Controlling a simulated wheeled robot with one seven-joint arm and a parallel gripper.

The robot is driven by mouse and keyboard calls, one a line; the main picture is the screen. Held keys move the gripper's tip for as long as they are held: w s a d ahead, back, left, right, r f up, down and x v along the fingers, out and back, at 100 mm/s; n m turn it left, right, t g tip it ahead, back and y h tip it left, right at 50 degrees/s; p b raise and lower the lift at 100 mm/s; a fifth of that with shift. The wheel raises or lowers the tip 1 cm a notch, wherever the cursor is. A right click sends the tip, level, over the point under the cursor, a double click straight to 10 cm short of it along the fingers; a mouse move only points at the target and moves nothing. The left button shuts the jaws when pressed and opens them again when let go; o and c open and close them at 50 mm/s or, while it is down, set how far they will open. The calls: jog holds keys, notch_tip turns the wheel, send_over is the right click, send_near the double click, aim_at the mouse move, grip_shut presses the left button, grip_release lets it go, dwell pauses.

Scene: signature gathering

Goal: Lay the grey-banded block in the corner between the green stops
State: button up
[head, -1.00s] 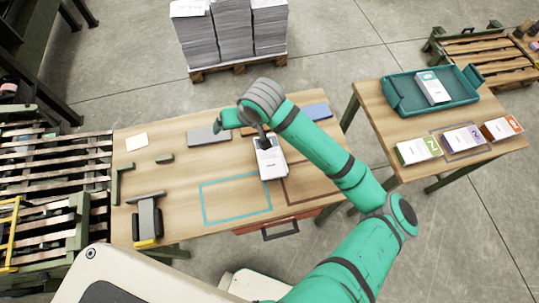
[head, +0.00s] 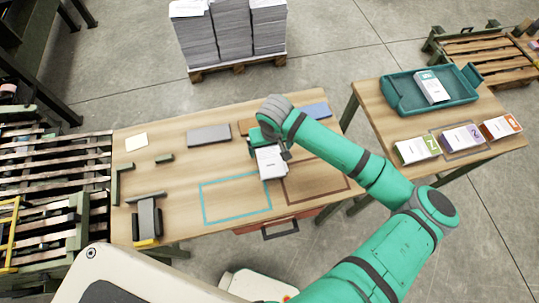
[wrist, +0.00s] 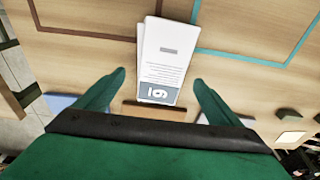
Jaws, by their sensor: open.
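The grey-banded block (head: 271,163), a white paper block, lies on the wooden table beside the teal and brown outlines. In the wrist view the grey-banded block (wrist: 165,60) shows its grey band at the end nearest me. My gripper (head: 269,150) is over the block's far end. In the wrist view my gripper (wrist: 159,78) is open, with one finger on each side of the block's banded end and gaps between. The green stops (head: 118,187) form an angle at the table's left end.
A grey slab (head: 208,135), a brown slab (head: 246,127) and a blue slab (head: 316,111) lie along the far edge. A small green piece (head: 164,158) and a dark grey device (head: 148,217) are at the left. A second table (head: 370,98) stands right.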

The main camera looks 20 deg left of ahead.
aim_at(269, 154)
jog(key=shift+a+f, duration=0.15)
jog(key=shift+f, duration=0.95)
jog(key=shift+a+f, duration=0.1)
jog(key=shift+f, duration=1)
jog(key=shift+w, duration=0.1)
jog(key=c, duration=1.3)
jog(key=shift+c, duration=0.7)
jog(key=shift+r, duration=0.1)
